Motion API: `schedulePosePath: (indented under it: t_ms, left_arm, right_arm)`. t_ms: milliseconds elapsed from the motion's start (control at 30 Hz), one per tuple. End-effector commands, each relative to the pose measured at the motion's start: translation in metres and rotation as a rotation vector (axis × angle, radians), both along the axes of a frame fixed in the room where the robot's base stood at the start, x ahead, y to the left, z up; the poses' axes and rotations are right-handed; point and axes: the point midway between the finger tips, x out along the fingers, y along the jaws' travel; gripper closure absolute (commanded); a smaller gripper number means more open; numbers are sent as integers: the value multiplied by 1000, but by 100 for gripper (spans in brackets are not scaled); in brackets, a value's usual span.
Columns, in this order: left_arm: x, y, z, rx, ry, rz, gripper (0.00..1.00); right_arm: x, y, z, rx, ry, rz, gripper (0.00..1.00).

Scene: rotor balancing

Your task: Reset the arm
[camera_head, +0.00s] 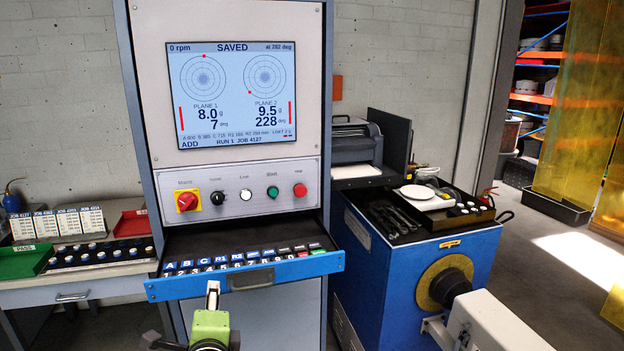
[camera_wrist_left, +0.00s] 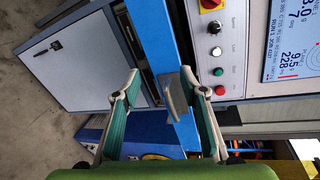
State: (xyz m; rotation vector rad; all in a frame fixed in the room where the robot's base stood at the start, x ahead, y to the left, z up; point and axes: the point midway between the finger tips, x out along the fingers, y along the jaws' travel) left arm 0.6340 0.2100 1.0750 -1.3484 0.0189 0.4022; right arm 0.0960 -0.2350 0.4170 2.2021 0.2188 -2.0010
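My left gripper (camera_head: 212,298) is at the lower edge of the head view, its green body below the front of the pulled-out keyboard drawer (camera_head: 160,290). In the left wrist view the gripper (camera_wrist_left: 160,78) is open, its two fingers with green pads wide apart. The grey drawer handle (camera_wrist_left: 176,96) shows between the fingers, and I see no grip on it. The same handle (camera_head: 252,279) shows in the head view, to the right of the gripper. My right gripper is not in view.
The console screen (camera_head: 237,98) reads SAVED and 0 rpm. Below it is a button panel (camera_head: 240,193). A bench with trays (camera_head: 25,261) stands left. A blue cabinet (camera_head: 375,275) with tools on top stands right. Open floor (camera_head: 550,260) lies far right.

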Motion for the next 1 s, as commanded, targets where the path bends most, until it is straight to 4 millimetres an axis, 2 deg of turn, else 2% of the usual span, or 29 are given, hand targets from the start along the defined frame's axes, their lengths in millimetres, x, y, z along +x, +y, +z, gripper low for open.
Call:
schedulePosePath:
  t_ms: [33,167,267,400,500,700,900,933,1000]
  left_arm:
    - [-10,2,-17,-62,29,14,61]
    - [-41,5,-59,-249,103,67,61]
    - [-77,8,-101,-432,182,138,61]
    - [-154,9,-164,-750,325,318,61]
    - [-206,8,-193,-930,404,457,61]
    - [-284,3,-222,-1158,512,694,61]
    - [-348,-3,-234,-1302,585,906,61]
    - [-358,-4,-235,-1320,594,939,61]
    - [-350,-5,-252,-1316,596,939,61]
  right_arm:
    - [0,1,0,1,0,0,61]
    - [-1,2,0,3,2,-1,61]
    - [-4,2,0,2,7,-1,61]
    - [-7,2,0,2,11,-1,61]
    - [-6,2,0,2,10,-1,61]
    - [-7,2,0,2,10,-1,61]
    - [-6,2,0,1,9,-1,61]
    - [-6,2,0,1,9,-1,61]
    - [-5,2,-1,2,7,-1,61]
